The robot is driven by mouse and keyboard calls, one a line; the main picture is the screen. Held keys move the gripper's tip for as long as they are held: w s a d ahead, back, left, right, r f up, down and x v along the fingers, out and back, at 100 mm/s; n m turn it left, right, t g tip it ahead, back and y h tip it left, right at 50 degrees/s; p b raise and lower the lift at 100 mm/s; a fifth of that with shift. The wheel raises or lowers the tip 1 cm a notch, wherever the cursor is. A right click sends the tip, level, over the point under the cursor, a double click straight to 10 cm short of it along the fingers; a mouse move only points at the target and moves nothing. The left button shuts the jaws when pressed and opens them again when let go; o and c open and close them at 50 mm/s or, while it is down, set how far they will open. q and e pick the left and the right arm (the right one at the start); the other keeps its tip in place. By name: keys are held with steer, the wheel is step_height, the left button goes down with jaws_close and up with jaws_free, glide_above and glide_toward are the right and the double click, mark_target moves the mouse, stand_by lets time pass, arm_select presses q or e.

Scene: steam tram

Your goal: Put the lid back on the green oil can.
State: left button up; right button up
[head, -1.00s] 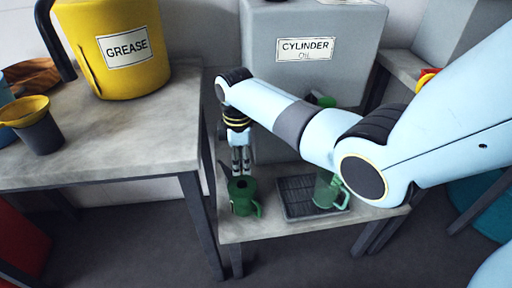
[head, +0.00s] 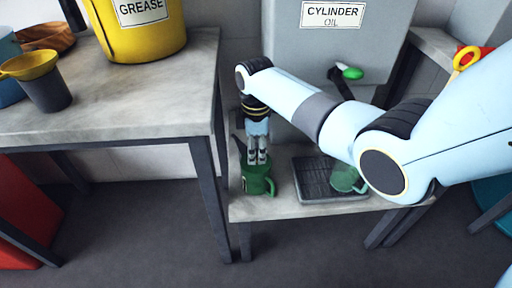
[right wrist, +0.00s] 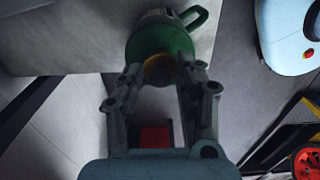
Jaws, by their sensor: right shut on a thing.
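The green oil can (head: 257,184) stands upright at the front left of the low grey bench, its handle to the right. My right gripper (head: 258,160) points straight down at the top of the can. In the right wrist view the fingers (right wrist: 160,76) are shut on a small brass-coloured round piece (right wrist: 158,72), which looks like the lid. It lies against the green can (right wrist: 160,38) in that view; whether it is seated or just above the opening I cannot tell. In the head view the fingers hide it. My left gripper is not in view.
A dark ribbed tray (head: 310,198) with a green translucent jug (head: 346,180) lies right of the can. The grey cylinder oil tank (head: 375,35) stands behind. A higher table (head: 150,95) at left holds the yellow grease can (head: 160,42) and a cup with yellow funnel (head: 42,84).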

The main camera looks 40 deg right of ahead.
steer(key=shift+f+p, duration=0.1)
steer(key=shift+p, duration=0.3)
stand_by(1.0)
steer(key=shift+f, duration=0.4)
stand_by(1.2)
steer(key=o, duration=0.9)
steer(key=shift+c, duration=0.2)
steer(key=shift+o, duration=0.2)
steer(key=o, duration=0.4)
steer(key=shift+p, duration=0.3)
